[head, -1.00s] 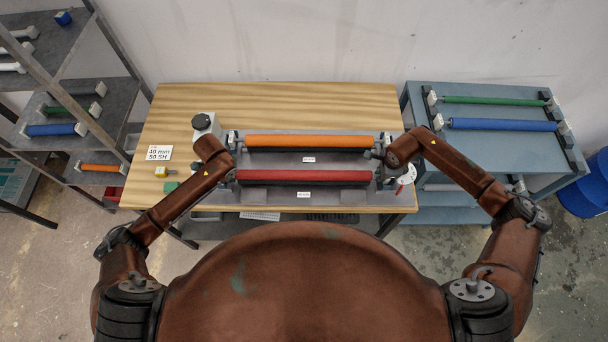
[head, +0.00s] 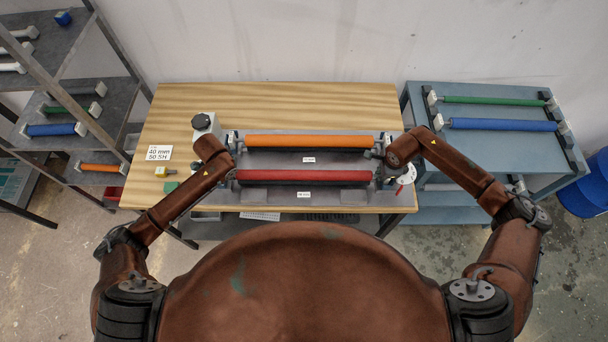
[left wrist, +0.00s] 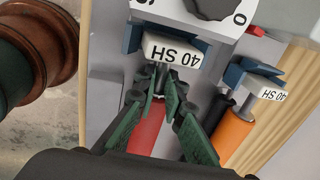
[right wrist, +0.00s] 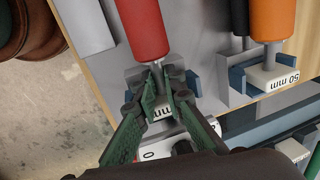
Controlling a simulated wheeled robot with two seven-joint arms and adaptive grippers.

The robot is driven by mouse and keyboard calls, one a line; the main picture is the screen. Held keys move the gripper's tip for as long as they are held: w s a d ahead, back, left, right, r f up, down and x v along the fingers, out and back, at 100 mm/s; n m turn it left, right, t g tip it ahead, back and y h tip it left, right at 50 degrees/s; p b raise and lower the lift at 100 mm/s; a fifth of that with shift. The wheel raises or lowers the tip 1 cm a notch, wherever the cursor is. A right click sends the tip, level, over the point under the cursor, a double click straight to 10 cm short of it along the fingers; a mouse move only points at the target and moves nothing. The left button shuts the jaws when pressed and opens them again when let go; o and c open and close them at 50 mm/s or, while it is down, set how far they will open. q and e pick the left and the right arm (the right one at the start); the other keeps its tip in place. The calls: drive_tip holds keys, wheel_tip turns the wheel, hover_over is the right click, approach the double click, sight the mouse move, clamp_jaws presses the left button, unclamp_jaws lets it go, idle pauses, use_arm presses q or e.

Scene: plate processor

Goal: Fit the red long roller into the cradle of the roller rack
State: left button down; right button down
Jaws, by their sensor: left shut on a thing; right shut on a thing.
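The red long roller (head: 303,177) lies level across the front of the grey machine on the wooden table. Its left end block (left wrist: 174,50), marked 40 SH, sits at a blue holder; its right end block (right wrist: 160,108), marked mm, is partly hidden by my fingers. My left gripper (left wrist: 163,92) is shut on the roller's left shaft, between the red sleeve and the end block. My right gripper (right wrist: 166,88) is shut on the right shaft the same way. Whether the blocks are clear of their holders I cannot tell. A blue-grey rack (head: 480,158) on the right holds a green roller (head: 495,100) and a blue roller (head: 502,125).
An orange roller (head: 308,141) lies parallel just behind the red one. A box with a black knob (head: 202,121) stands at the machine's left. Shelves with several rollers stand far left (head: 85,120). A blue barrel (head: 588,188) stands right of the rack. The table behind the machine is clear.

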use_arm(q)
drive_tip(key=shift+r, duration=0.15)
use_arm(e)
drive_tip(key=shift+r, duration=0.15)
